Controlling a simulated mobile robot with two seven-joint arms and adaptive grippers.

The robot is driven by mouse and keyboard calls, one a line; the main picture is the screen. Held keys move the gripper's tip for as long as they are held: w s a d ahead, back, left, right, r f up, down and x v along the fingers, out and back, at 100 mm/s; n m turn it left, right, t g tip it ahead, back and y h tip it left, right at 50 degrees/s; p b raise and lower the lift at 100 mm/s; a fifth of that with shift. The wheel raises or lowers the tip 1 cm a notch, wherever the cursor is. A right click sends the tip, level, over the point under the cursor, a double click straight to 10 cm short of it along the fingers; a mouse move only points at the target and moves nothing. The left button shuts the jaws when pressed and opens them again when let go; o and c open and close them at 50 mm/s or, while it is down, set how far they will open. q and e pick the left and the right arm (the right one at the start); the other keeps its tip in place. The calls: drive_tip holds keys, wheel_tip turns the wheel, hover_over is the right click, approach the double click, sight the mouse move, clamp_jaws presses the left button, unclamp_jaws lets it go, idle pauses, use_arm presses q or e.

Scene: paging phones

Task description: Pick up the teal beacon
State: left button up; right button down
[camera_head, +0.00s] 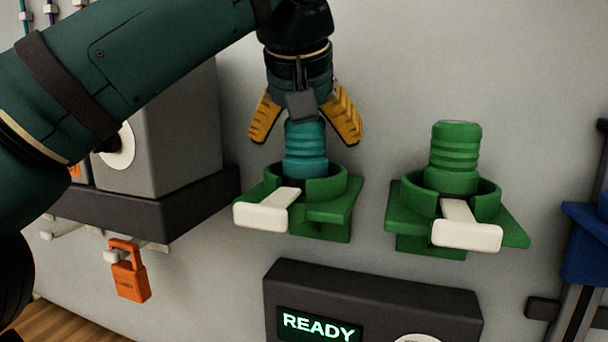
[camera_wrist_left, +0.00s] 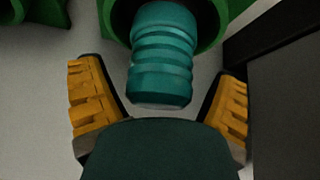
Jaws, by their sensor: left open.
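The teal beacon (camera_head: 306,150) stands upright in the left green holder (camera_head: 335,207), a ribbed cylinder with its lower end hidden by the holder's ring. A white tab (camera_head: 266,211) sits at the front of that holder. My left gripper (camera_head: 305,128) is open above the beacon, its yellow fingers on either side of the beacon's top. In the left wrist view the teal beacon (camera_wrist_left: 162,55) lies between and beyond the open fingers of the left gripper (camera_wrist_left: 160,105), with a gap on both sides. My right gripper is not in view.
A green beacon (camera_head: 455,155) stands in a second green holder (camera_head: 408,208) to the right. A dark box with a READY display (camera_head: 372,296) is below. A grey box (camera_head: 182,130) on a dark shelf and an orange padlock (camera_head: 129,277) are at left. A blue part (camera_head: 588,243) is at far right.

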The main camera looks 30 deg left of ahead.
use_arm(q)
drive_tip(key=shift+w+f, duration=0.3)
drive_tip(key=shift+w, duration=0.05)
drive_tip(key=shift+s+r, duration=0.2)
drive_tip(key=shift+s, duration=0.35)
drive_tip(key=shift+c, duration=0.7)
drive_tip(key=shift+w, duration=0.15)
drive_tip(key=c, duration=1.3)
drive_tip(key=shift+o, duration=0.2)
